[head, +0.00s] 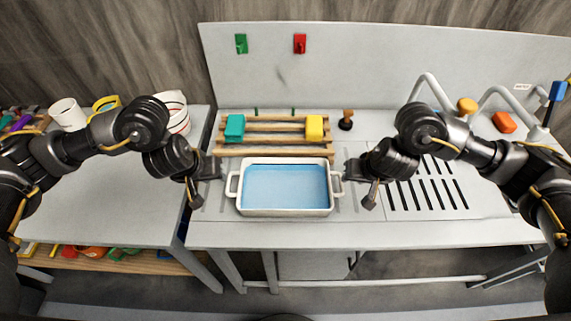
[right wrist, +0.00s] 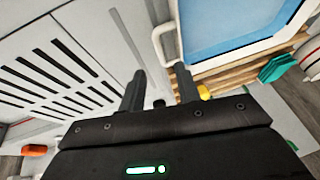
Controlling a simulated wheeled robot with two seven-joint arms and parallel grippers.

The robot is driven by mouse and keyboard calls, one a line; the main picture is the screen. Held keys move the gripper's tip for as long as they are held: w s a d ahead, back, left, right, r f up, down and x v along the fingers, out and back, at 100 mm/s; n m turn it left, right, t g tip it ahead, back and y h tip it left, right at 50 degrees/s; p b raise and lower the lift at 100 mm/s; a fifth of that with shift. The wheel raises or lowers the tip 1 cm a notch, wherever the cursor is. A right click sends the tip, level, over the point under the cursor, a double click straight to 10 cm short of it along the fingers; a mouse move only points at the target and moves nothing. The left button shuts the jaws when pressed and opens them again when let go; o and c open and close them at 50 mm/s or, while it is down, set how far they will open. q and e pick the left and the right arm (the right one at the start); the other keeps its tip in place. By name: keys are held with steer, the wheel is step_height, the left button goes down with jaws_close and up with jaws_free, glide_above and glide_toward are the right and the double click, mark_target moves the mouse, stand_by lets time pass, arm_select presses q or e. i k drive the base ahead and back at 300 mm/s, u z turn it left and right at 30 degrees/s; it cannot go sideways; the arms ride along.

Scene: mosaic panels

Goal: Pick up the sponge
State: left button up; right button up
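A teal block (head: 235,128) and a yellow block (head: 314,127), both sponge-like, rest on a slatted wooden rack (head: 274,151) behind a white basin (head: 285,213) of blue water. I cannot tell which is the sponge. In the right wrist view the teal block (right wrist: 277,68) shows at the right, and the yellow block (right wrist: 204,92) is partly hidden behind a finger. My left gripper (head: 203,183) is open and empty, left of the basin. My right gripper (head: 361,186) is open and empty, right of the basin; its fingers stand apart in the right wrist view (right wrist: 160,88).
A slotted drain area (head: 427,195) lies to the right. A dark stopper-like object (head: 346,120) stands right of the rack, and an orange block (head: 504,122) lies at the far right. Curved taps (head: 429,80) rise at the back. White buckets (head: 68,114) stand on the left table.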

mark_target(313, 124)
steer(key=k, duration=1)
